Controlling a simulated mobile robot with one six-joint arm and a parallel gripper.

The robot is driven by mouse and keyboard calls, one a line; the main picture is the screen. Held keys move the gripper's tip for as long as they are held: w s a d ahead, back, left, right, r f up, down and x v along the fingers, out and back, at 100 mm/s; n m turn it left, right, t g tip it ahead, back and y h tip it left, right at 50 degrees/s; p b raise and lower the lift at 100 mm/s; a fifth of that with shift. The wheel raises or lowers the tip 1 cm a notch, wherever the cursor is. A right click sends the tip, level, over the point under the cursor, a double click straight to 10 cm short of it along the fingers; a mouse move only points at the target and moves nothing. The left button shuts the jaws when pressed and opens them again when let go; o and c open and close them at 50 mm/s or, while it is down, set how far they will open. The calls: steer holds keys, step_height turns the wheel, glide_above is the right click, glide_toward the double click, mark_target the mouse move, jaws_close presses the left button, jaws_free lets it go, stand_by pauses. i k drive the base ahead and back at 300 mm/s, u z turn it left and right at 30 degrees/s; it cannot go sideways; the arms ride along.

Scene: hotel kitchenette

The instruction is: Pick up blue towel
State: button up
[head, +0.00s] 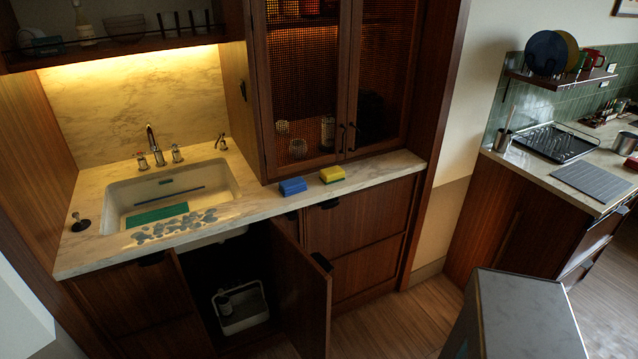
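A small blue block-shaped item (293,186), which looks like a folded towel or sponge, lies on the front part of the marble counter (381,169), right of the sink and before the cabinet with mesh doors. Whether the blue item is cloth or sponge I cannot tell. My gripper is not in view.
A sink (115,200) with a teal mat (157,216) is on the left; pebble-like grey pieces (172,229) lie at its front edge. Below, a cabinet door (301,288) stands open, showing a white caddy (240,306). A dish rack (556,143) stands on the far-right counter.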

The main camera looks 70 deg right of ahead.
mark_target(290, 186)
steer(key=z, duration=0.85)
steer(key=k, duration=1)
steer(key=u, duration=0.05)
steer(key=i, duration=0.85)
steer(key=z, duration=0.05)
